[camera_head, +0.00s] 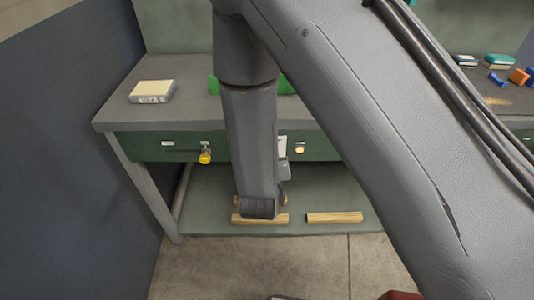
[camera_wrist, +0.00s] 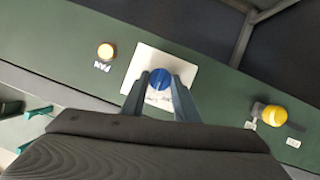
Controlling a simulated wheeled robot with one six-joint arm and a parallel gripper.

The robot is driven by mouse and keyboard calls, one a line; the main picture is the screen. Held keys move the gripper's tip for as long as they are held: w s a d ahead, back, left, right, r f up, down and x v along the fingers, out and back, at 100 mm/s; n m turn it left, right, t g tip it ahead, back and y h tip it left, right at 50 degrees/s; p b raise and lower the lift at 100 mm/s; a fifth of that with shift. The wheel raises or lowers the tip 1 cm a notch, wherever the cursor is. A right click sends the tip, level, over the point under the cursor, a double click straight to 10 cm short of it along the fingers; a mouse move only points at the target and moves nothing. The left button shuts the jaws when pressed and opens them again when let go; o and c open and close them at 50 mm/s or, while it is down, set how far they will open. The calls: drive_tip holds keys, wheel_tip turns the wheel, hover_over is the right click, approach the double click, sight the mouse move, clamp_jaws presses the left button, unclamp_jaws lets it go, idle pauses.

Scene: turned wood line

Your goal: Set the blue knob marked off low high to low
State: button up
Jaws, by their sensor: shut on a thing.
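The blue knob (camera_wrist: 159,79) shows in the wrist view on a white plate (camera_wrist: 150,58) set in the green front panel. My gripper (camera_wrist: 160,88) is shut on the blue knob, with one finger on each side of it. Dark lettering on the plate below the knob is partly hidden by the fingers and too small to read in full. I cannot tell which mark the knob points to. In the head view my arm hides the knob, and only an edge of the white plate (camera_head: 282,146) shows.
A cream box (camera_head: 152,92) lies on the bench top. Wood pieces (camera_head: 334,217) lie on the lower shelf. A dark wall (camera_head: 80,150) stands at left.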

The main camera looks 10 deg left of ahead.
idle(0.4)
drive_tip(key=o, duration=1.1)
drive_tip(key=shift+c, duration=0.2)
drive_tip(key=v, duration=0.8)
drive_tip(key=shift+b, duration=0.4)
drive_tip(key=shift+w, duration=0.15)
